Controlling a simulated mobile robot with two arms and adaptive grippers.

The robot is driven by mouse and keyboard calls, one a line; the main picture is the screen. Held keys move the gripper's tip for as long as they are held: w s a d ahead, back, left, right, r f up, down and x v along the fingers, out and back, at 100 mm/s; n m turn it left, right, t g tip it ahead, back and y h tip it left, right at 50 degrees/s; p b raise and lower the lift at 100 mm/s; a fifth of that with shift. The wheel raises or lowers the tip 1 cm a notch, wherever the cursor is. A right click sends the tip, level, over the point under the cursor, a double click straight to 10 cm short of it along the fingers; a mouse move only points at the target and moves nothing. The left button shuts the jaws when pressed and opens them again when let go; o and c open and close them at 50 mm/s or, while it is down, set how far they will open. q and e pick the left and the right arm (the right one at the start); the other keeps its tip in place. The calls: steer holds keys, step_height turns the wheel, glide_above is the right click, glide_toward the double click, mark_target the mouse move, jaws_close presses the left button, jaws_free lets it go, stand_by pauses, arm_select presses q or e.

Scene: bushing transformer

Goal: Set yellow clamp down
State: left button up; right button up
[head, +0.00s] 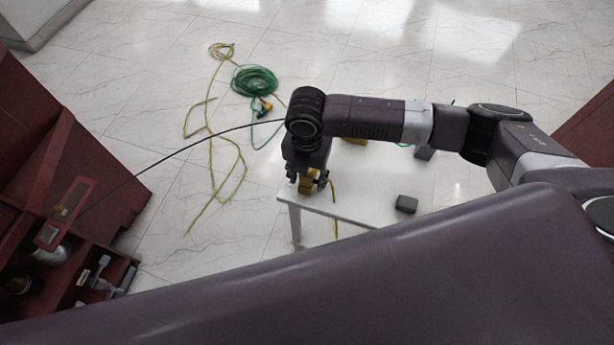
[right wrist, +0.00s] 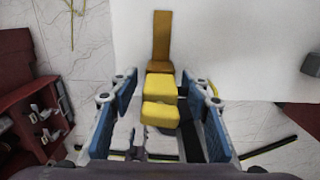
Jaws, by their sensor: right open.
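The yellow clamp (right wrist: 161,100) is between the spread fingers of my right gripper (right wrist: 160,115) in the right wrist view, with gaps to the blue finger pads on both sides. In the head view the clamp (head: 306,185) shows just under my right gripper (head: 308,178), at the left end of the white table (head: 350,200). My right gripper is open. Whether the clamp rests fully on the table is hard to tell. My left gripper is not in view.
A grey block (head: 406,204) sits on the table to the right. A green cable coil (head: 255,81) and a yellow cord (head: 211,130) lie on the floor. A dark red cabinet (head: 85,155) stands at left. A thin black cable runs from it toward my right arm.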

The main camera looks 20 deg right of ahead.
step_height(320, 180, up, 12)
steer(key=shift+r+b, duration=0.15)
steer(key=shift+b, duration=0.15)
stand_by(0.7)
